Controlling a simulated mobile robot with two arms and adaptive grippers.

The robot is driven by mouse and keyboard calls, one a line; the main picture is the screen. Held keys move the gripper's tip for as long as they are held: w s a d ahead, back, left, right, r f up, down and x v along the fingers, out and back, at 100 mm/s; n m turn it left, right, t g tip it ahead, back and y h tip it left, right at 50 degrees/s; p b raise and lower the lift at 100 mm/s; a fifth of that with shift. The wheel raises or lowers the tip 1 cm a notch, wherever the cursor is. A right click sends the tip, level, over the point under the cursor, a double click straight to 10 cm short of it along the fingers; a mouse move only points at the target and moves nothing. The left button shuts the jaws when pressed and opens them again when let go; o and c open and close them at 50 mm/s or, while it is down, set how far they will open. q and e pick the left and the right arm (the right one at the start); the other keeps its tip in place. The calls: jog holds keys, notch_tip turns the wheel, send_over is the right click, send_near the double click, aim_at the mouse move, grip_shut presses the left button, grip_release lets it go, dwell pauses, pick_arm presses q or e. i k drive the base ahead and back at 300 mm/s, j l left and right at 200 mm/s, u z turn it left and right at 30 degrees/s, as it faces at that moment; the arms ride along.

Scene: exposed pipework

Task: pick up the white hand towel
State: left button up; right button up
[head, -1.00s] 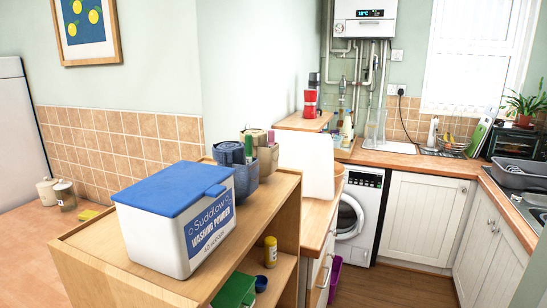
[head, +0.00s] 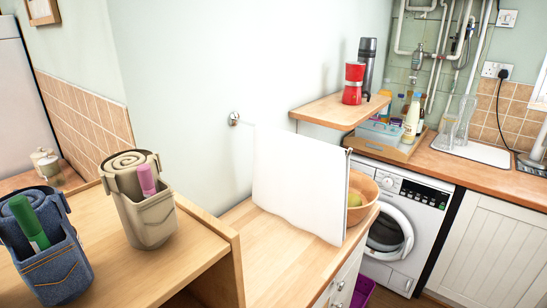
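A flat white sheet-like thing (head: 298,186), which looks like the white hand towel, hangs or stands upright above the wooden worktop in the middle of the head view. Its upper left corner is near a small chrome wall fitting (head: 234,118), and a thin dark edge shows at its right side. I cannot tell what holds it up. It partly hides a bowl behind it. Neither of my grippers is in view.
The wooden bowl (head: 364,190) is right of the white sheet. A shelf (head: 340,110) holds a red coffee maker (head: 353,84). The worktop (head: 255,240) before the sheet is clear.

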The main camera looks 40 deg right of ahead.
aim_at(303, 180)
jog(key=l+u, duration=0.25)
jog(key=l, duration=0.3)
jog(key=l+u, duration=0.25)
jog(key=l, duration=0.35)
jog(key=l+u, duration=0.2)
jog(key=l, duration=0.4)
jog(key=k+l+u, duration=0.1)
jog(key=l+u, duration=0.15)
jog(key=l, duration=0.3)
jog(key=k+l+u, duration=0.25)
jog(key=l, duration=0.3)
jog(key=i, duration=0.1)
